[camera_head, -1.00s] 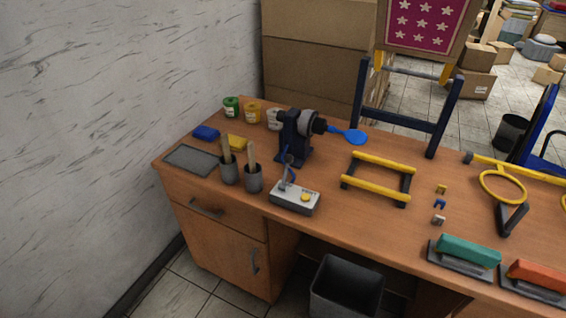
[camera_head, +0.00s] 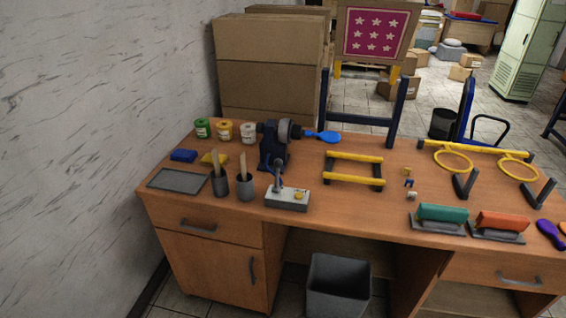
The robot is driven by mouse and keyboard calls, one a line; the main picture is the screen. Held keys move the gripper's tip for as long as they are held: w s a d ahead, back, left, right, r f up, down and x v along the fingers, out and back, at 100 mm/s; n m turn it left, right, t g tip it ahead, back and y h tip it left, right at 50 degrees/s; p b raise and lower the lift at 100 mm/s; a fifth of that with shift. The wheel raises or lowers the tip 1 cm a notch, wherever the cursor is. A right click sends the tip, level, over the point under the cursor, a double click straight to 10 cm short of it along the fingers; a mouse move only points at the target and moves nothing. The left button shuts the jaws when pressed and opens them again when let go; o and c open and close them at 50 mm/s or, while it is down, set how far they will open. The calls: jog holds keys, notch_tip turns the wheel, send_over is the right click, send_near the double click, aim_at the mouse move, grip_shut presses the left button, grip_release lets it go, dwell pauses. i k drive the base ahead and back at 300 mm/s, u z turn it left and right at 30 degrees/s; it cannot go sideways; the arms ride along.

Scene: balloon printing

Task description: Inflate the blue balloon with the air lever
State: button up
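The blue balloon (camera_head: 324,136) is on the nozzle of the dark inflating machine (camera_head: 274,147) on the wooden desk and points right. It looks small and flat. The air lever (camera_head: 278,176) stands up from the left end of a grey-white control box (camera_head: 287,199) at the desk's front edge. The box has a yellow button (camera_head: 299,195) on its right part. My gripper is not in view.
Two dark cups with wooden handles (camera_head: 244,187), a grey tray (camera_head: 179,181) and paint jars (camera_head: 203,128) stand left of the machine. A yellow-barred rack (camera_head: 354,169) and two squeegee-like tools (camera_head: 442,215) lie right. A bin (camera_head: 338,285) stands below.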

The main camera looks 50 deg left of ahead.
aim_at(278, 163)
jog(key=u, duration=4.5)
jog(key=i, duration=0.15)
jog(key=z, duration=2.6)
jog(key=i, duration=1.5)
jog(key=u, duration=0.05)
